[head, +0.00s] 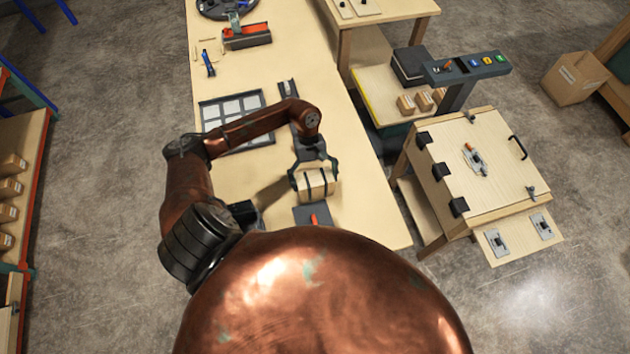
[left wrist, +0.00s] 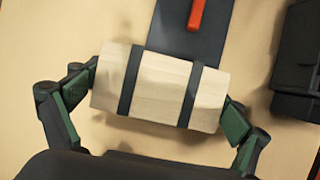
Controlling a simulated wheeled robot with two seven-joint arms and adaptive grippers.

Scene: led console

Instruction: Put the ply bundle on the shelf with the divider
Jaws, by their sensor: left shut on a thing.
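The ply bundle (head: 319,184) is a pale wooden block with two dark straps, over the workbench. My left gripper (head: 314,178) is shut on it, with a finger at each end. In the left wrist view the bundle (left wrist: 160,88) lies slightly tilted between the green-padded fingers (left wrist: 160,100). I cannot tell whether it touches the bench top. My right gripper is not in view. A shelf with a divider cannot be made out for certain; a rack with an orange edge (head: 42,165) holding several boxes stands at the far left.
The workbench (head: 355,150) carries a dark gridded tray (head: 205,112), a dark plate with a red handle (head: 314,219) and a red-and-grey tool (head: 246,36). A wooden panel stand (head: 490,190) and a dark post with coloured buttons (head: 462,90) stand at the right. Open floor lies left of the bench.

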